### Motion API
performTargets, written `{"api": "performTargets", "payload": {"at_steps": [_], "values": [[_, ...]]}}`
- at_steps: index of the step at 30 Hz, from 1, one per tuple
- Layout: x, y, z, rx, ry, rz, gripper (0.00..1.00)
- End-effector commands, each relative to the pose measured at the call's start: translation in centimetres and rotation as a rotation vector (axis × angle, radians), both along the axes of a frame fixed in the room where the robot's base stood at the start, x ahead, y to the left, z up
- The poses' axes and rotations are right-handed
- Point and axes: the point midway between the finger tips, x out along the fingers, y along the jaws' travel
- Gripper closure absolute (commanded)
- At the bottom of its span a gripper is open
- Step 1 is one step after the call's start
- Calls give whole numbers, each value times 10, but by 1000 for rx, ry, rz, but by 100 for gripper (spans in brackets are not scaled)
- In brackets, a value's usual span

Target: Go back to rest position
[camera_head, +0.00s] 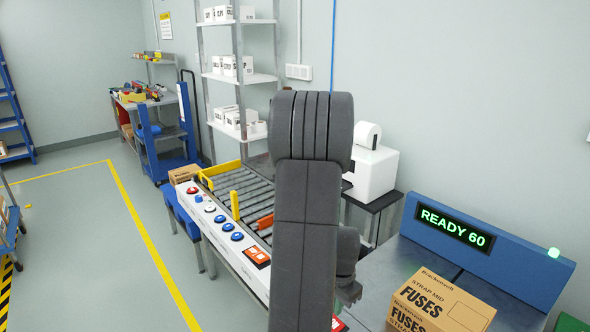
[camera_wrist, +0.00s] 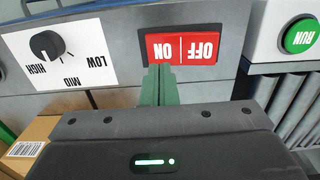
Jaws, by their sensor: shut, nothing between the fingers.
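My gripper (camera_wrist: 160,72) shows in the wrist view as two green fingers pressed together, with nothing between them. Its tips are at the lower left edge of a red ON/OFF rocker switch (camera_wrist: 187,48), which appears upside down. I cannot tell whether they touch it.
Left of the switch in the wrist view is a black LOW/MID/HIGH knob (camera_wrist: 45,45); to its right is a green RUN button (camera_wrist: 302,36). A roller conveyor (camera_head: 222,184), white printer (camera_head: 370,172), FUSES carton (camera_head: 437,304) and READY 60 display (camera_head: 453,227) flank my arm. Open floor lies left.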

Motion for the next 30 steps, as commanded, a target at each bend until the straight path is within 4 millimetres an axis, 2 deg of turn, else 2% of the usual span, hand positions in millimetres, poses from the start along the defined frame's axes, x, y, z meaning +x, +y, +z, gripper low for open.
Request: {"api": "performTargets", "payload": {"at_steps": [1,6,12,24,30], "values": [[0,0,-11,0,1,0,100],[0,0,-33,0,0,0,100],[0,0,-49,0,0,0,100],[0,0,-49,0,0,0,100],[0,0,-41,0,-1,0,100]]}}
